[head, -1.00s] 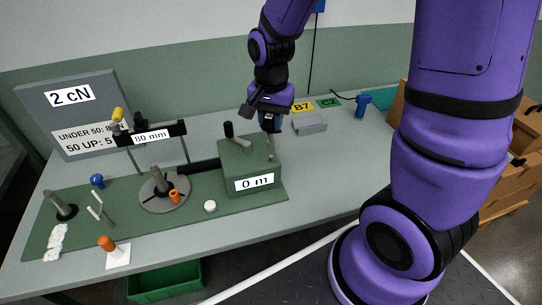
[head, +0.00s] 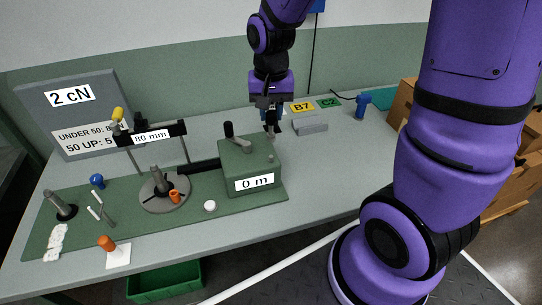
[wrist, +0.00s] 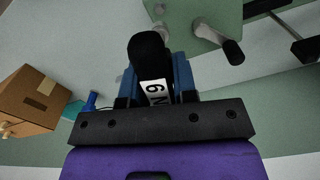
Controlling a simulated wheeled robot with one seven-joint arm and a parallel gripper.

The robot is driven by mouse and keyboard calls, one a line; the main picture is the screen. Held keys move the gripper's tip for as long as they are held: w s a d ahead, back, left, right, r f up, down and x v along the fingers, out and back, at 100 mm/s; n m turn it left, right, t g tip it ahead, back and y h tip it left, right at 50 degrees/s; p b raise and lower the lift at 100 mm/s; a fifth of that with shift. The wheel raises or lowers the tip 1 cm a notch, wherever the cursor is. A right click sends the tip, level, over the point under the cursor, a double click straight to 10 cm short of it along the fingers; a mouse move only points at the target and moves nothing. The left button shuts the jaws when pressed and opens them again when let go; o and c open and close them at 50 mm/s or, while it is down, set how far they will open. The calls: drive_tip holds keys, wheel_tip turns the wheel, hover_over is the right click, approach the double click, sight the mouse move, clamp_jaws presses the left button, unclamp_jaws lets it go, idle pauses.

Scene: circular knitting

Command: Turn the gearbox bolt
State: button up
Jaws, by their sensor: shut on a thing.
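The green gearbox (head: 240,160) carries a "0 m" label and a black-handled crank (head: 230,133). In the wrist view the gearbox (wrist: 205,12) is at the top, with the crank's black grip (wrist: 233,52) to the right. My gripper (head: 270,122) is at the gearbox's back right corner. Its blue fingers are shut on a black-handled tool (wrist: 148,52) with a white label reading 6 N. A grey metal part (wrist: 161,32) shows just past the tool's handle. A small grey stud (head: 270,156) stands on the gearbox top; whether the tool touches the bolt I cannot tell.
Left of the gearbox are a round grey base (head: 150,202), a frame marked 80 mm (head: 150,136) and a grey sign board (head: 62,85). Cardboard boxes (wrist: 38,98) are beyond the table end.

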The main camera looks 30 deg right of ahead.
sight(271, 134)
drive_tip(key=shift+f, duration=0.1)
idle(0.3)
drive_tip(key=shift+f, duration=2.2)
drive_tip(key=shift+f, duration=1.15)
drive_tip(key=shift+m, duration=0.3)
drive_tip(key=m, duration=0.6)
drive_tip(key=shift+m, duration=0.3)
